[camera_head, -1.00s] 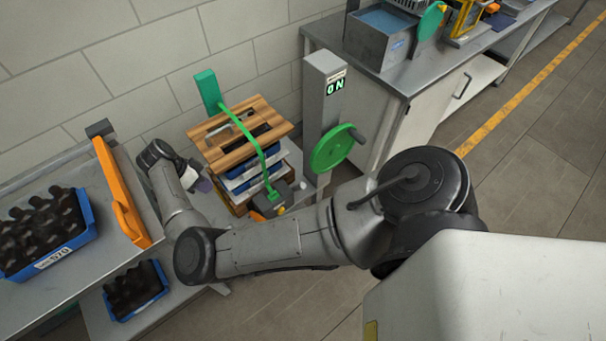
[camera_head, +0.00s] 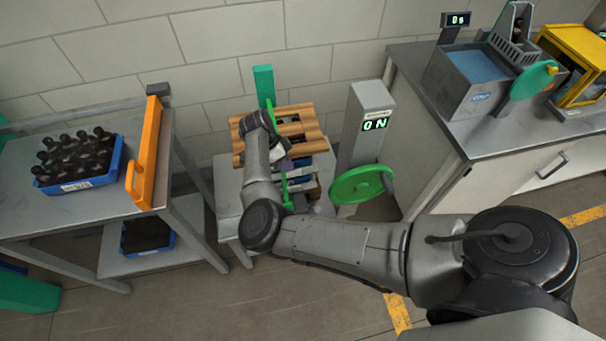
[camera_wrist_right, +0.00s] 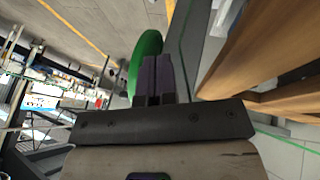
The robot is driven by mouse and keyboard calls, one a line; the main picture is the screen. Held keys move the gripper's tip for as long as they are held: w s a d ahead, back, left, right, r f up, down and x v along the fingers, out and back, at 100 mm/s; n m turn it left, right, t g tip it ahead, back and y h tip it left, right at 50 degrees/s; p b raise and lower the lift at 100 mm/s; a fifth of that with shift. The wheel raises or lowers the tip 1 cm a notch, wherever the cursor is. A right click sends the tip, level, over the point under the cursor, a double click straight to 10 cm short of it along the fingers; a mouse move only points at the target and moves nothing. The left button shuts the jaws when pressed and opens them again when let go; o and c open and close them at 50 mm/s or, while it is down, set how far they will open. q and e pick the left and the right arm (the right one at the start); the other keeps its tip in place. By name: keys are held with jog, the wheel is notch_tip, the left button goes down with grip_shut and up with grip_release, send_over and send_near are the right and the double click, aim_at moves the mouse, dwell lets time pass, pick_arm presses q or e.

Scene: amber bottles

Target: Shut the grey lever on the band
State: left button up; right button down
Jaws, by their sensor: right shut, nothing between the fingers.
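The stack of wooden slats and crates (camera_head: 308,128) stands on a low grey table by the wall. A green band (camera_head: 284,187) runs down its front side. The grey lever cannot be made out; my right arm covers much of that side. My right gripper (camera_head: 281,156) is at the front of the stack, partly hidden by its own wrist. In the right wrist view its dark fingers (camera_wrist_right: 160,76) are together and empty, beside the wooden slats (camera_wrist_right: 255,60). My left gripper is not in view.
A grey post with an ON display (camera_head: 374,124) and a green handwheel (camera_head: 360,186) stand just right of the stack. A shelf (camera_head: 60,212) with a blue crate of bottles (camera_head: 75,186) and an orange bar (camera_head: 147,150) is left. A workbench (camera_head: 470,148) is right.

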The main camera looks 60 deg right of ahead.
aim_at(315, 208)
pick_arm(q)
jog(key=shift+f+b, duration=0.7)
pick_arm(e)
jog(key=x, duration=1.8)
jog(key=shift+f, duration=0.3)
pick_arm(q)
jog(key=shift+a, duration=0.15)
pick_arm(e)
jog(key=shift+s, duration=0.1)
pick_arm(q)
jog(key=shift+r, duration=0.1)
